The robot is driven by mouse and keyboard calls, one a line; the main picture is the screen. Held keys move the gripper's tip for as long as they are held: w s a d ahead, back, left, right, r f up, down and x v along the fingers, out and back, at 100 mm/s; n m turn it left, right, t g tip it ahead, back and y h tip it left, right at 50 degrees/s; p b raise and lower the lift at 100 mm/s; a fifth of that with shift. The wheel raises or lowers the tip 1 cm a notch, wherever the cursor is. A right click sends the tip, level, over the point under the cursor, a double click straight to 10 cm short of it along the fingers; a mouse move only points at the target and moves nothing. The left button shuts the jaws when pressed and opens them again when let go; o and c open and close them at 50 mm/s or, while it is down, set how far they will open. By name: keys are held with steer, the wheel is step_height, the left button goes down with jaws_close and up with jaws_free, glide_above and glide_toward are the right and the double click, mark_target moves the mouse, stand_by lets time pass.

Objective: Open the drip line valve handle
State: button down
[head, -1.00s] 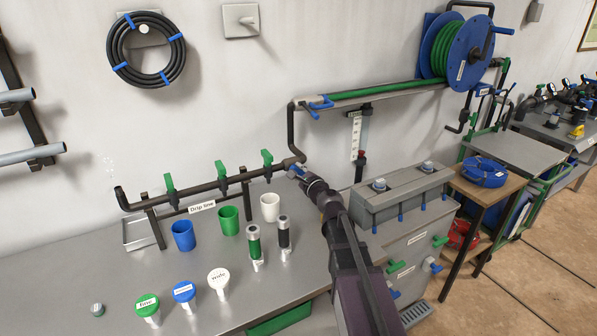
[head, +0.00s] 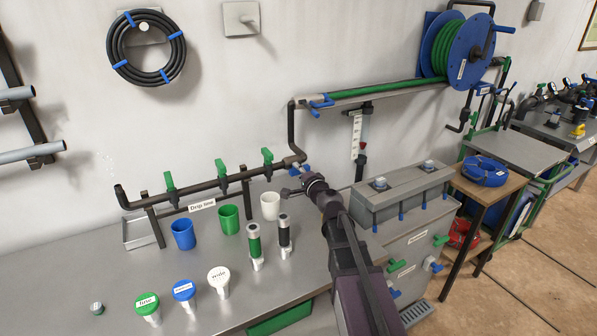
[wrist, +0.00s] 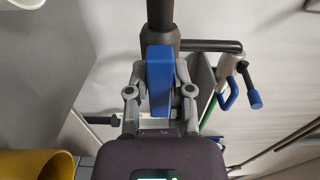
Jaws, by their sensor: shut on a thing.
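The drip line (head: 225,188) is a dark pipe on a stand, labelled "Drip line", with green valve handles (head: 267,155) along its top. At its right end, by the bend of the supply pipe, is a blue valve handle (head: 301,168). My gripper (head: 292,188) is at that handle, its fingers partly hiding it. In the wrist view the blue handle (wrist: 159,80) stands between my two grey fingers (wrist: 160,95), in line with the dark pipe (wrist: 160,15) above it. The fingers are closed on its sides.
Blue, green and white cups (head: 270,206) stand under the drip line. Two small cylinders (head: 285,235) stand close left of my arm. A grey box (head: 400,195) is close on the right. A clear gauge tube (head: 364,135) hangs behind. The front left counter holds labelled caps (head: 184,291).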

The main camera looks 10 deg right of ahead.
stand_by(0.4)
steer(key=c, duration=0.5)
jaws_free()
steer(key=v, duration=1.2)
